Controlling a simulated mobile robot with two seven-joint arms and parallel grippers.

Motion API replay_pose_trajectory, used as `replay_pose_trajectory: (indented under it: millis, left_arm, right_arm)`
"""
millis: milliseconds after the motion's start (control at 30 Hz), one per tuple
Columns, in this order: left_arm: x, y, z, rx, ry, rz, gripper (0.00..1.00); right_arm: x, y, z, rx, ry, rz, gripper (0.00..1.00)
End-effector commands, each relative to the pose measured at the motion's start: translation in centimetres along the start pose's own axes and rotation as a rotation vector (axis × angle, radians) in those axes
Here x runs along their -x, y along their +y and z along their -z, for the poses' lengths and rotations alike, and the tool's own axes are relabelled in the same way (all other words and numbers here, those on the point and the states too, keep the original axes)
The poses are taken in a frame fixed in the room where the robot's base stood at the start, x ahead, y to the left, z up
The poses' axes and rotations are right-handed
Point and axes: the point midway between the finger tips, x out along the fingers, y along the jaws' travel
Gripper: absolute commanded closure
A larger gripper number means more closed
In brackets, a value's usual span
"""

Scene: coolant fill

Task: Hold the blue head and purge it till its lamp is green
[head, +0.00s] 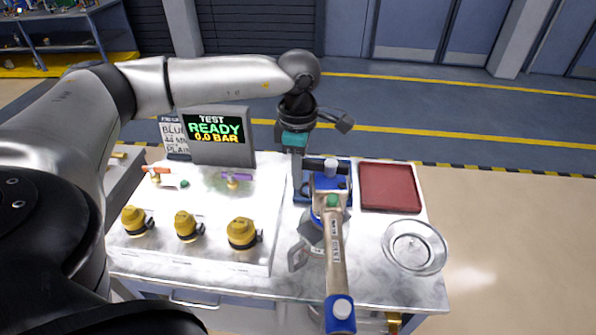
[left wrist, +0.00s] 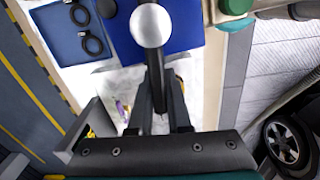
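The knob (left wrist: 151,25) also shows in the left wrist view. My left gripper (head: 297,178) points down close by the head's left side. In the left wrist view its two dark fingers (left wrist: 163,85) show a narrow gap with a dark bar behind or between them; a grip is unclear. My right gripper is out of view.
A screen (head: 215,136) reads TEST READY 0.0 BAR. Several yellow knobs (head: 242,233) stand on the left. A red pad (head: 390,188) and a round metal dish (head: 413,247) lie on the right. A blue pad (left wrist: 70,40) holds black rings.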

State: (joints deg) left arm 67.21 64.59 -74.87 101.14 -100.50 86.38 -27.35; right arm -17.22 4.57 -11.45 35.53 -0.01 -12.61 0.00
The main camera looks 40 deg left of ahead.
Motion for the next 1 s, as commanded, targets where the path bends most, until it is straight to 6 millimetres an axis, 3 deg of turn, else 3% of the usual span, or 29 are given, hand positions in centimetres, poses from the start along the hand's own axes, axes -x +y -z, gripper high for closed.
replay_pose_trajectory:
  millis: [100, 1000]
  left_arm:
    - [0.02, 0.00, -0.01, 0.000, 0.000, 0.000, 1.00]
    - [0.05, 0.01, -0.01, 0.000, -0.001, 0.000, 1.00]
  right_arm:
    - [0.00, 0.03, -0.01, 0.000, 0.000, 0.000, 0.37]
    - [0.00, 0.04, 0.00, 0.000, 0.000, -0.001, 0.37]
